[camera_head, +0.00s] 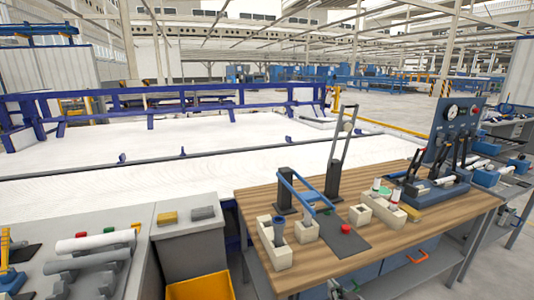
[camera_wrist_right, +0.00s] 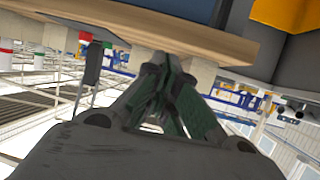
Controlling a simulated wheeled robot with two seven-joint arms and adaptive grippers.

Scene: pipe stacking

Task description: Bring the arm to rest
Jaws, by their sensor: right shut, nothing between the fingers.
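My right gripper (camera_wrist_right: 160,70) shows in the right wrist view, with its dark green-padded fingers meeting and nothing between them. I cannot make it out in the head view. My left gripper is in neither view.
A gauge panel (camera_head: 455,120) and a black-levered fixture (camera_head: 436,190) stand at the bench's right end. A blue-barred stand (camera_head: 291,190) rises at the bench's back. A yellow bin (camera_head: 200,289) sits between counter and bench. The bench's front middle strip is clear.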

